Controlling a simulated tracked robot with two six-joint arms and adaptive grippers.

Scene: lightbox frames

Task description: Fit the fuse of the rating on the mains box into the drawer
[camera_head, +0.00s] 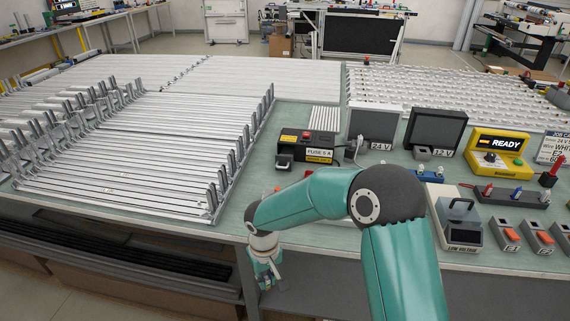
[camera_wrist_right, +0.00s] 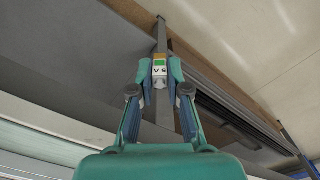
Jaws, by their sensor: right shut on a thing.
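My right gripper (camera_wrist_right: 160,72) is shut on a small fuse (camera_wrist_right: 159,66) with a white face marked "5 A" and a green band, seen in the right wrist view. In the head view this gripper (camera_head: 267,276) hangs in front of the table's near edge, below the top, and the fuse cannot be made out there. The black mains box (camera_head: 308,147) stands on the table behind the arm, with a label reading "FUSE 5 A" and a red switch on top. A dark, drawer-like part (camera_head: 284,161) is at its left front. My left gripper is out of view.
Metal frames (camera_head: 130,150) fill the table's left side. To the right stand panels marked 24 V (camera_head: 372,125) and 12 V (camera_head: 435,130), a yellow "READY" tester (camera_head: 495,150), a low-voltage unit (camera_head: 460,218) and grey bins (camera_head: 505,235). My right arm crosses the front middle.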

